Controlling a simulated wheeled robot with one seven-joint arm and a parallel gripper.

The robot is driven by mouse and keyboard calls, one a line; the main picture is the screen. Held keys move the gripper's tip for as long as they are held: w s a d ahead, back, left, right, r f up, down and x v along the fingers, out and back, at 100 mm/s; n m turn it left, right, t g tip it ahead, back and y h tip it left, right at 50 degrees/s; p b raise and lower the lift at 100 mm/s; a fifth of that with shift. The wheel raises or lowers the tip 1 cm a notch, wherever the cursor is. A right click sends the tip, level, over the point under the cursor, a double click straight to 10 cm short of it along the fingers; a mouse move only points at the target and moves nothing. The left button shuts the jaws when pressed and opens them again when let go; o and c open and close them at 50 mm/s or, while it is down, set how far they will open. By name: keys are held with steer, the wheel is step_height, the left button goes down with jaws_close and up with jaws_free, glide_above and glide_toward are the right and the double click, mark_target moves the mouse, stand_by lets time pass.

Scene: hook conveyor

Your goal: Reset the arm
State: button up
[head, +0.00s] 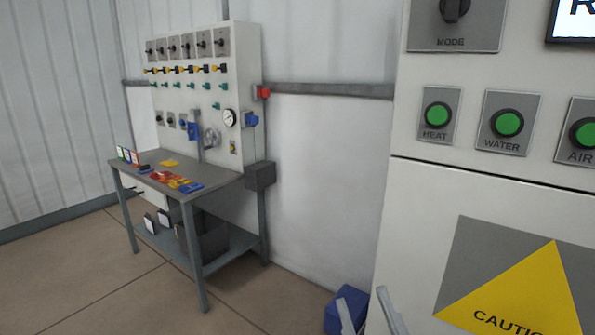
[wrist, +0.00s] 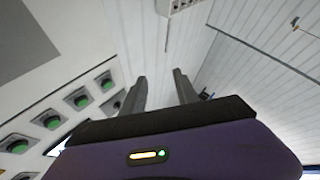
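My gripper (head: 362,297) shows only by its grey fingertips at the bottom edge of the head view, just left of the white control cabinet (head: 400,215). In the wrist view my gripper (wrist: 158,75) has its two dark fingers clearly apart, with nothing between them. The rest of my arm is out of the head view. The cabinet carries green buttons labelled HEAT (head: 438,115), WATER (head: 507,123) and AIR (head: 585,133), and a MODE knob (head: 454,10). In the wrist view a row of green buttons (wrist: 77,98) lies left of the fingers, apart from them.
A grey workbench (head: 193,193) with small coloured items stands at the left, against a white panel (head: 245,75) of switches and a gauge. A blue object (head: 347,300) is near the fingertips, partly hidden. Open floor (head: 75,275) lies in front of the bench.

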steer(key=s+d+f+m+g+h, duration=0.2)
steer(key=s+d+f, duration=0.2)
steer(key=s+f, duration=0.3)
steer(key=s+d+f+m+g+h, duration=0.2)
steer(key=s+f, duration=0.5)
steer(key=s, duration=0.5)
steer(key=s+d+f+m+g+h+p, duration=0.1)
steer(key=s+d+f+m+g, duration=0.1)
steer(key=s+d+f+g, duration=0.2)
steer(key=s+d+f, duration=0.1)
steer(key=s+f, duration=0.2)
steer(key=s, duration=0.2)
steer(key=shift+s+d+f+h, duration=0.25)
steer(key=shift+d+f+h, duration=0.05)
steer(key=shift+h, duration=0.1)
